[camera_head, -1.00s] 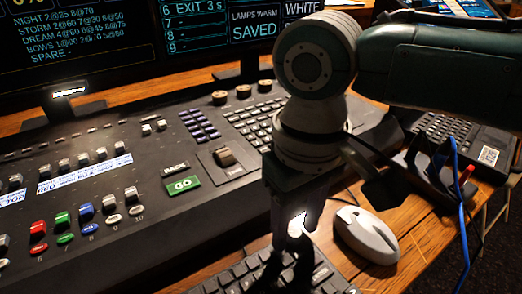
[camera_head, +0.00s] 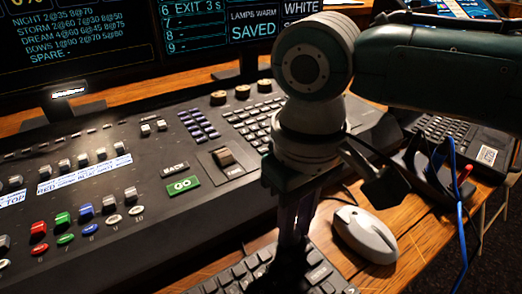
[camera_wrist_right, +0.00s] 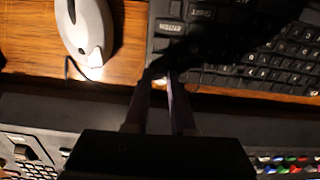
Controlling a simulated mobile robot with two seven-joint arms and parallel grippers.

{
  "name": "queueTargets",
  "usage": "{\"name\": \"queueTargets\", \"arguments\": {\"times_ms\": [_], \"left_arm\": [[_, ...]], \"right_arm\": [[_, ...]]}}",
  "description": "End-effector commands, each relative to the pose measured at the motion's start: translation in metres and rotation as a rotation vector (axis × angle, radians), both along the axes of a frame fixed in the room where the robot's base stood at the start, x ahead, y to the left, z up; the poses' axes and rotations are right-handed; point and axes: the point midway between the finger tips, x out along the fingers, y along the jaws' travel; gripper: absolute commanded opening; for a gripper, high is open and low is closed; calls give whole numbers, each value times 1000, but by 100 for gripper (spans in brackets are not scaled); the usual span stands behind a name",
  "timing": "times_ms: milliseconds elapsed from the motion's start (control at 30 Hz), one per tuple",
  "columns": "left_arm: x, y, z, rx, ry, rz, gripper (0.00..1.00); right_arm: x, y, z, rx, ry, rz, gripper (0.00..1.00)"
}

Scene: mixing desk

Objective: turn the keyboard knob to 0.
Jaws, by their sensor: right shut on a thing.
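My right gripper (camera_head: 293,240) points down at the back edge of the black keyboard (camera_head: 322,272) in the head view. In the right wrist view, its two fingers (camera_wrist_right: 161,78) are close together at the keyboard's corner (camera_wrist_right: 166,28). They are shut on the keyboard knob (camera_wrist_right: 160,84), of which only a small bright bit shows between the fingertips. The knob's mark and setting are hidden by the fingers and shadow. My left gripper is not in view.
A white mouse (camera_head: 364,235) lies on the wooden desk just right of the gripper, also in the wrist view (camera_wrist_right: 86,28). The mixing desk (camera_head: 235,195) stands behind the keyboard. A blue cable (camera_head: 459,210) hangs at the right, and monitors stand at the back.

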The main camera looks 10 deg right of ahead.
Motion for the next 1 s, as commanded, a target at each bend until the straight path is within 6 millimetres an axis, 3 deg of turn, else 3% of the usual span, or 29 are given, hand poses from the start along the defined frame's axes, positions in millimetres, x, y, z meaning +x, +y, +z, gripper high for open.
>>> {"name": "queueTargets", "arguments": {"times_ms": [267,1000], "left_arm": [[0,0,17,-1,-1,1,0],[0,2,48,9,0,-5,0]], "right_arm": [[-1,0,3,0,3,151,0],[0,1,1,1,2,846,0]]}}
